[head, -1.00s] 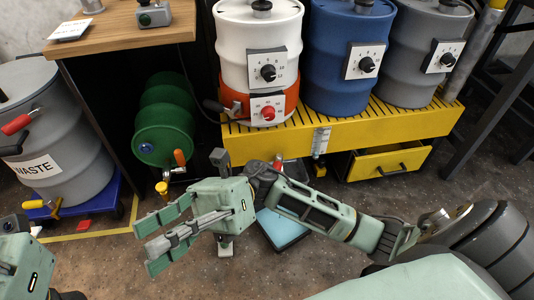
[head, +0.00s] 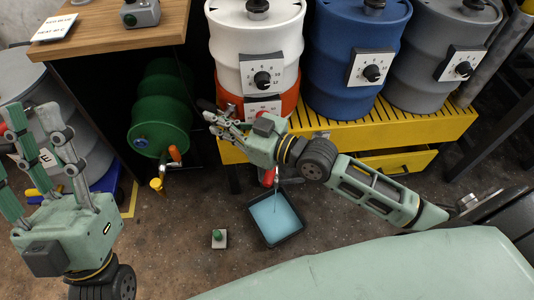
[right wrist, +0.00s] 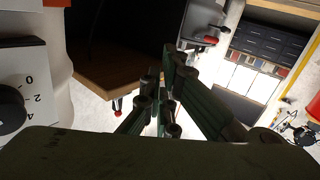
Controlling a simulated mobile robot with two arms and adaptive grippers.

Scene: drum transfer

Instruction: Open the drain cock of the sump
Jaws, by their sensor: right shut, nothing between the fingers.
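The yellow sump (head: 350,136) stands under the drums. A red handle (head: 268,178), apparently the drain cock's, hangs below its front edge, partly hidden by my right arm. A dark-rimmed tray (head: 258,234) with light blue inside lies on the floor below. A thin line runs down from near the handle to the blue surface. My right gripper (head: 210,111) is shut and empty, above and left of the handle, in front of the orange band. Its fingers also show in the right wrist view (right wrist: 163,95). My left gripper (head: 40,125) is open and empty at the left.
White (head: 230,45), blue (head: 332,70) and grey (head: 415,75) drums with dials stand on the sump. A green drum (head: 158,110) lies left, with an orange-handled tap (head: 175,153). A small green-topped block (head: 219,239) stands on the floor. An open yellow drawer (head: 400,161) sticks out at right.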

